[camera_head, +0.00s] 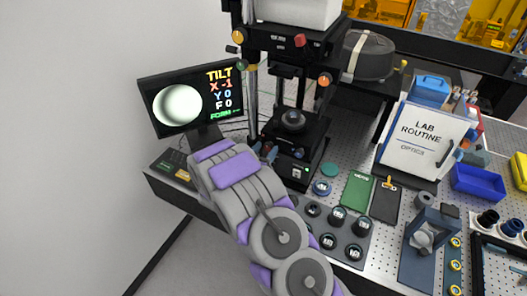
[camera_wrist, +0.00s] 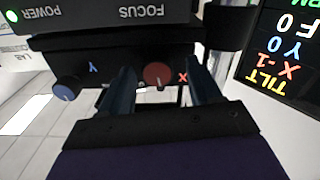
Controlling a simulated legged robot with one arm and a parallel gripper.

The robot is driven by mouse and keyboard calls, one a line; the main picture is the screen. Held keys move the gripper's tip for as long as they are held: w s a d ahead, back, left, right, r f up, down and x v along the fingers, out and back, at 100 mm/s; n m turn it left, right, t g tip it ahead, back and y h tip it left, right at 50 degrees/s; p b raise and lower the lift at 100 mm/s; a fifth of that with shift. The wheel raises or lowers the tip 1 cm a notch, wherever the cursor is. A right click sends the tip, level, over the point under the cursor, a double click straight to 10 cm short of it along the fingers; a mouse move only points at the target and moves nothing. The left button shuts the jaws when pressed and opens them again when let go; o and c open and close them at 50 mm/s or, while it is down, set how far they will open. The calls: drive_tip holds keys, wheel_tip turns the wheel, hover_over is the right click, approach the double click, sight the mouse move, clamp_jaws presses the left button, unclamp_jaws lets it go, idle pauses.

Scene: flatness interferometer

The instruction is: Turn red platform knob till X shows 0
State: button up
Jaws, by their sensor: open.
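The red platform knob (camera_wrist: 158,75), marked X, shows in the wrist view on the dark front of the instrument base. My gripper (camera_wrist: 162,84) is open, with one dark finger on each side of this knob; I cannot tell whether either finger touches it. A blue knob (camera_wrist: 66,88) marked Y sits to the left in that view. The monitor (camera_head: 192,97) reads X -1, Y 0, F 0 beside a pale round spot. In the head view my gripper (camera_head: 265,153) is at the base of the instrument (camera_head: 293,125), and the red platform knob is hidden there.
Another red knob (camera_head: 300,40) sits high on the instrument. A green book (camera_head: 357,190), a tray of lenses (camera_head: 333,222) and a lab routine board (camera_head: 425,135) stand on the perforated bench to the right. A keyboard-like pad (camera_head: 173,165) lies left of my arm.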

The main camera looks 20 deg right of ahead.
drive_tip(key=v, duration=1.7)
drive_tip(key=shift+a, duration=0.25)
drive_tip(key=shift+f+b, duration=0.1)
drive_tip(key=shift+b, duration=0.4)
